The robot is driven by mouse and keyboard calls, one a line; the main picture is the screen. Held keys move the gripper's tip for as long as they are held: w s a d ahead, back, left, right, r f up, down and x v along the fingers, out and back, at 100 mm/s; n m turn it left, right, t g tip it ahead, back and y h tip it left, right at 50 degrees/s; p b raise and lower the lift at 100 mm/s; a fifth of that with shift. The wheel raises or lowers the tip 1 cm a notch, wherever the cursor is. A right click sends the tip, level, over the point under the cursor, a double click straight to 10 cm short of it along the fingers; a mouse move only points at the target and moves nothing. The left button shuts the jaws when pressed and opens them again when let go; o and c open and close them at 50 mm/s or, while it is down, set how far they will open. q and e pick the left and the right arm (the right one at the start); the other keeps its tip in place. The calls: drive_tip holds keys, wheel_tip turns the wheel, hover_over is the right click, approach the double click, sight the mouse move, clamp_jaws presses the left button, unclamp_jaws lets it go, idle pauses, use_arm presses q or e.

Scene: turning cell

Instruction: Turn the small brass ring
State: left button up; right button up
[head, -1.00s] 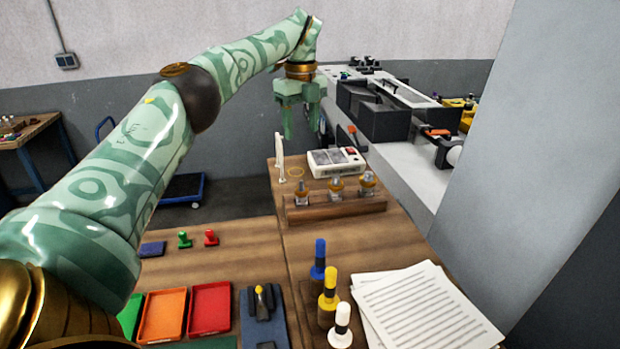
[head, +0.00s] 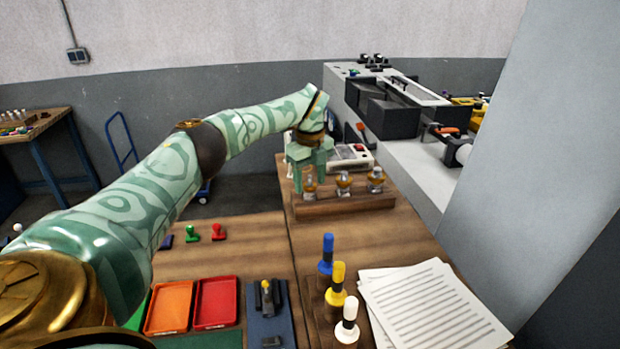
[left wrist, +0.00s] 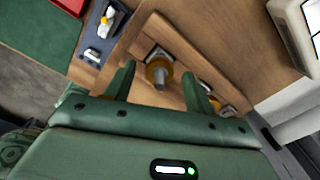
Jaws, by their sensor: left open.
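A wooden block (head: 345,204) on the bench holds a row of three grey posts with brass rings around them. The leftmost brass ring (head: 310,187) is under my left gripper (head: 309,174). In the left wrist view, this brass ring (left wrist: 158,68) and its grey post show between the two spread fingers of my left gripper (left wrist: 158,78), with a gap on each side. The middle brass ring (head: 344,182) and the right brass ring (head: 376,177) stand to its right. I cannot tell for sure which ring is the small one. My right gripper is out of view.
A white device (head: 350,156) stands behind the block. Blue, yellow and white-capped markers (head: 336,290) stand in front of it, beside papers (head: 430,308). Trays (head: 215,303) and stamps (head: 192,233) lie left. A grey machine (head: 395,115) is behind right.

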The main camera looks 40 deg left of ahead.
use_arm(q)
drive_tip(key=shift+c, duration=0.3)
drive_tip(key=c, duration=0.9)
drive_tip(key=shift+r+m+p, duration=0.2)
drive_tip(key=shift+m+p, duration=0.2)
drive_tip(key=shift+p, duration=0.4)
drive_tip(key=m+p, duration=0.2)
drive_tip(key=p, duration=0.1)
drive_tip(key=shift+m, duration=0.4)
drive_tip(key=shift+m+p, duration=0.95)
drive_tip(key=shift+m, duration=0.15)
drive_tip(key=shift+f+m+p, duration=0.1)
drive_tip(key=shift+m+p, duration=0.3)
drive_tip(key=shift+m, duration=0.5)
